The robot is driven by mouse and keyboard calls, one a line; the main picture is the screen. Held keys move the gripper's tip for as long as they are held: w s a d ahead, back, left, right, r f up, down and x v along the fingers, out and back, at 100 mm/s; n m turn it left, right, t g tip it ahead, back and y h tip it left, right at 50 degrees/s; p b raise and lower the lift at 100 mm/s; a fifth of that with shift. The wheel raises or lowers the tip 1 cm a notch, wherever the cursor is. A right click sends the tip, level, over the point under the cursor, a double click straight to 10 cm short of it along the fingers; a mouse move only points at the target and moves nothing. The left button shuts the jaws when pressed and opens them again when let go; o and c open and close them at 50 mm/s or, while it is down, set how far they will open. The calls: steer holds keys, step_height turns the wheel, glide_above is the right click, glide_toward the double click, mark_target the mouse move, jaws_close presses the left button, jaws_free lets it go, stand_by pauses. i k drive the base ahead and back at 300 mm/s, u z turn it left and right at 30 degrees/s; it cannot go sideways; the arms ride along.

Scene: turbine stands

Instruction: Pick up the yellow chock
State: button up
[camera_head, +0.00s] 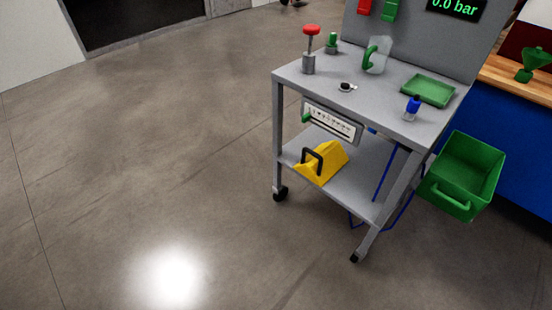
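The yellow chock (328,161) is a wedge-shaped block with a black handle (311,158) on its left side. It rests on the lower shelf (350,185) of a grey wheeled cart, near the shelf's front left part. The cart's upper top is above it, and a panel with a white face hangs between the two. My gripper is not in the head view.
The cart top (380,98) holds a red-knobbed post (310,48), a clear jug (377,55), a green tray (428,90) and a blue-capped bottle (412,108). A green bin (463,176) hangs at the cart's right. The floor (140,160) at left is clear.

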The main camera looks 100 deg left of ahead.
mark_target(321, 164)
steer(key=u, duration=2.95)
steer(key=k, duration=1.3)
steer(key=z, duration=0.7)
steer(key=i, duration=1.8)
steer(key=u, duration=0.35)
